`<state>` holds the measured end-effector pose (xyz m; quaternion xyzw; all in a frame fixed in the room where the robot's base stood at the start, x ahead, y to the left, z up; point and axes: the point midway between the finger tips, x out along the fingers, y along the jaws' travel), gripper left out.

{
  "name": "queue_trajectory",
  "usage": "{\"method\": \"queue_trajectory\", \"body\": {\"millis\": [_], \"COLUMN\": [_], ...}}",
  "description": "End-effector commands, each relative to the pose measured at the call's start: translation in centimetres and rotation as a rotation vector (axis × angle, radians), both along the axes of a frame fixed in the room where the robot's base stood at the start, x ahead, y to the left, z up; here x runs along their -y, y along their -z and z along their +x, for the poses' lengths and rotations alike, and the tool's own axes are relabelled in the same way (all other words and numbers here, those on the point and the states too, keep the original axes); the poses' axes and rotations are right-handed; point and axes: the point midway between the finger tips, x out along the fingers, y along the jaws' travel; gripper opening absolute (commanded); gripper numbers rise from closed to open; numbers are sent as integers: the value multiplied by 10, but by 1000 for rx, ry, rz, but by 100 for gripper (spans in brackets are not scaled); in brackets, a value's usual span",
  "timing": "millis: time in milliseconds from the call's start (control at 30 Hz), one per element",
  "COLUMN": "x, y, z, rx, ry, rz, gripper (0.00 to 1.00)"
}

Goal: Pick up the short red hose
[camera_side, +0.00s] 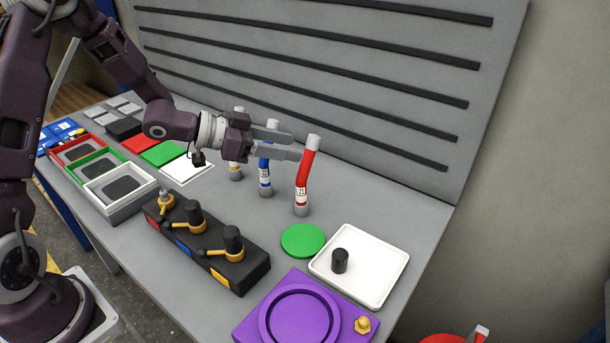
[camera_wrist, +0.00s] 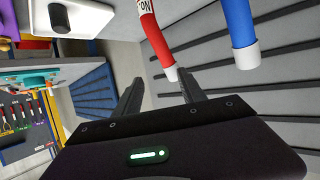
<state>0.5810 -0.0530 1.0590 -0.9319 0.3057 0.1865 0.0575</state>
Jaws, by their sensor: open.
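The short red hose (camera_side: 304,177) stands upright on the grey bench with a bent top, a white label and pale ends. It also shows in the wrist view (camera_wrist: 157,38), its pale tip between the lines of my two fingers. My gripper (camera_side: 297,147) is open and empty, held level just left of the hose's upper part. Its fingers also show in the wrist view (camera_wrist: 160,78), apart. I cannot tell whether a fingertip touches the hose. A blue hose (camera_side: 265,172) stands behind and left, partly hidden by my gripper; it also shows in the wrist view (camera_wrist: 238,20).
A third hose (camera_side: 235,174) stands farther left, mostly hidden. A slatted grey back panel (camera_side: 330,80) rises behind. A green disc (camera_side: 303,240), a white tray (camera_side: 378,259) with a black cylinder (camera_side: 340,261), a purple fixture (camera_side: 255,323) and a black valve block (camera_side: 240,273) lie nearer the front.

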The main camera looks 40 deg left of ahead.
Motion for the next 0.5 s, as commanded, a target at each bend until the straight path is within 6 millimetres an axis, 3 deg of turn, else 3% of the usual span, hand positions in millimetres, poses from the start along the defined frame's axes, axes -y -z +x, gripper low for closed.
{"method": "queue_trajectory", "body": {"millis": [33,100,200,500], "x": [1,1,1,16], "y": [25,52,80,106], "z": [-1,-1,0,20], "rx": [-13,-9,-2,5], "ry": [0,-1,1,4], "rz": [-5,-4,0,6], "gripper": [48,48,48,48]}}
